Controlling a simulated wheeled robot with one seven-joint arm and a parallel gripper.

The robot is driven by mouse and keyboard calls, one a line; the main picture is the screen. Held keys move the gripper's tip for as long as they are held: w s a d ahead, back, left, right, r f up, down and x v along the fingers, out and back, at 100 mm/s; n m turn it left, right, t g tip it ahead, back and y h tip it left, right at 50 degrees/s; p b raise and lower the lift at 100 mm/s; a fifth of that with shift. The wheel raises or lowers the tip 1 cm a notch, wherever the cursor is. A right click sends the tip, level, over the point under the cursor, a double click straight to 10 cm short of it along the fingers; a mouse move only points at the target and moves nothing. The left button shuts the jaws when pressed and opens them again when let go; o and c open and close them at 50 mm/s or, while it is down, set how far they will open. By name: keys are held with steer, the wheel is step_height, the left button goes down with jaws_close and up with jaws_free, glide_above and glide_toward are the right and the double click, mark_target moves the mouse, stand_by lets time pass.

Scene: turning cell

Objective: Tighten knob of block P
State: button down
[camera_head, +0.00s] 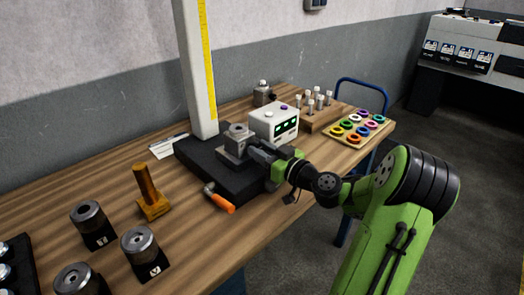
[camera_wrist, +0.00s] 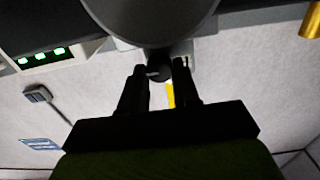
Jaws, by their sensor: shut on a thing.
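A grey metal block with a round bored part on top (camera_head: 238,136) sits on the black base plate (camera_head: 205,172) at the foot of the white column. I cannot read a letter on it, so I cannot confirm it is block P. My gripper (camera_head: 258,150) reaches it from the right, at its side. In the wrist view, my gripper (camera_wrist: 160,75) has its two fingers on either side of a small dark knob (camera_wrist: 158,72), shut on it. The knob lies against the underside of a large grey round part (camera_wrist: 150,18) in that picture. The knob is hidden in the head view.
A white box with green displays (camera_head: 274,122) stands close behind my gripper. An orange-handled crank (camera_head: 220,202) juts out in front of the base plate. Labelled blocks with metal cylinders (camera_head: 141,245) and a brass-coloured stand (camera_head: 149,195) are at left. A ring tray (camera_head: 338,137) is at right.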

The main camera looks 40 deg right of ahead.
steer(key=shift+m+p, duration=0.35)
steer(key=shift+m, duration=2.55)
steer(key=c, duration=0.8)
jaws_free()
steer(key=shift+d, duration=0.1)
